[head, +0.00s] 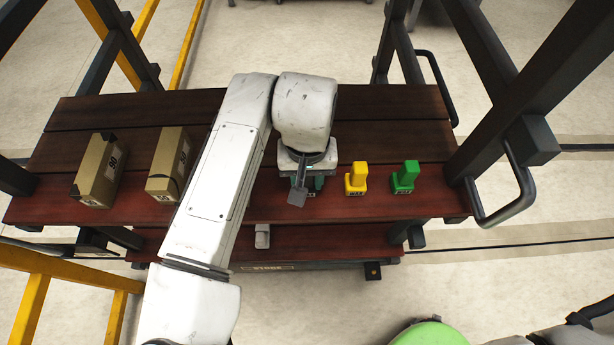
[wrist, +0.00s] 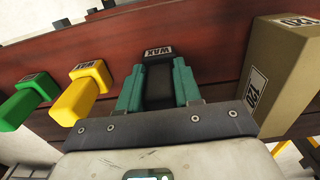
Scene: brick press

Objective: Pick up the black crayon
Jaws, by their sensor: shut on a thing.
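The black crayon (wrist: 158,80) is a dark block with a WAX label on its base. It stands on the dark red plank table (head: 400,110). In the wrist view, the teal fingers of my gripper (wrist: 158,88) are shut on it, one on each side. In the head view, my gripper (head: 307,184) points down at the table and hides most of the crayon. I cannot tell whether the crayon's base is clear of the planks.
A yellow crayon (head: 356,180) and a green crayon (head: 404,178) stand to the right in the head view. Two cardboard boxes, one (head: 102,170) farther left and one (head: 170,166) nearer my arm, stand on the left. Dark frame posts (head: 510,130) rise at the right end.

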